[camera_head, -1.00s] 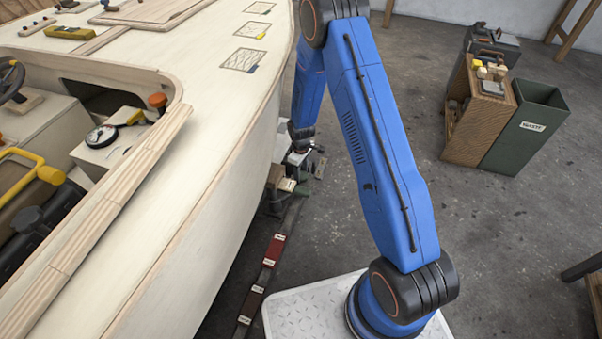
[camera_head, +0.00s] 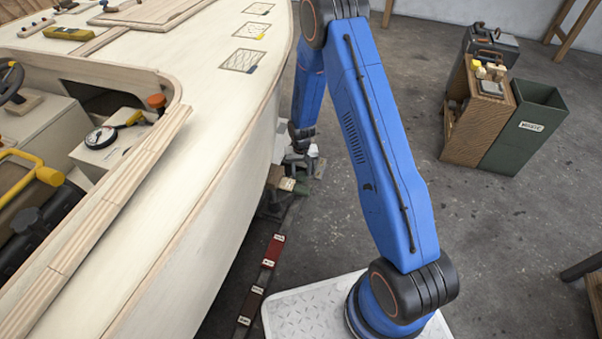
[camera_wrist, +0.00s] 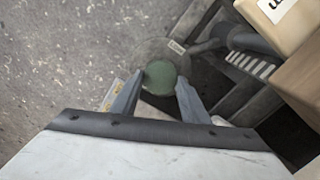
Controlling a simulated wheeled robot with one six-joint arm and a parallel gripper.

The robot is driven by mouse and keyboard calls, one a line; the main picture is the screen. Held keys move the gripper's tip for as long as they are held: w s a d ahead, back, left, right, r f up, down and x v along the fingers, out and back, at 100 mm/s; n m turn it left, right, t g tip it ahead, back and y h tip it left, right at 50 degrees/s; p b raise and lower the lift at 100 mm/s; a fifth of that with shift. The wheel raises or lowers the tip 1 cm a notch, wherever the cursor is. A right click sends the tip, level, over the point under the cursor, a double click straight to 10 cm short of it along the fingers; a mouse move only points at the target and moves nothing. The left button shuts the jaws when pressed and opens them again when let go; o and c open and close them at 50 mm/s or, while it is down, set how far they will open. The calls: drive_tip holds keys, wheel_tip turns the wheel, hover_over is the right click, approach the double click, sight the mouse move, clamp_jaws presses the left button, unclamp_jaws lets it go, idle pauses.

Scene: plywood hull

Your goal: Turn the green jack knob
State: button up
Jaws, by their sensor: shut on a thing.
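The green jack knob (camera_wrist: 159,77) is a round, dull green knob in the middle of the wrist view. My gripper (camera_wrist: 160,88) has one finger on each side of it and is shut on it. The jack's dark metal frame (camera_wrist: 210,45) shows beyond and to the right of the knob. In the head view my blue arm reaches down beside the hull, and my gripper (camera_head: 302,160) is small and partly hidden there. The knob cannot be made out in the head view.
The pale plywood hull (camera_head: 215,190) stands close on the left of my arm. Red and dark blocks with labels (camera_head: 273,250) lie along the floor by it. A wooden cabinet (camera_head: 478,125) and a green waste bin (camera_head: 528,130) stand at right. The grey floor between is clear.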

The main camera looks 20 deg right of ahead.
sight(301, 174)
drive_tip(key=shift+m, duration=1.1)
drive_tip(key=o, duration=0.8)
wheel_tip(301, 174, up, 18)
drive_tip(key=shift+f, duration=0.25)
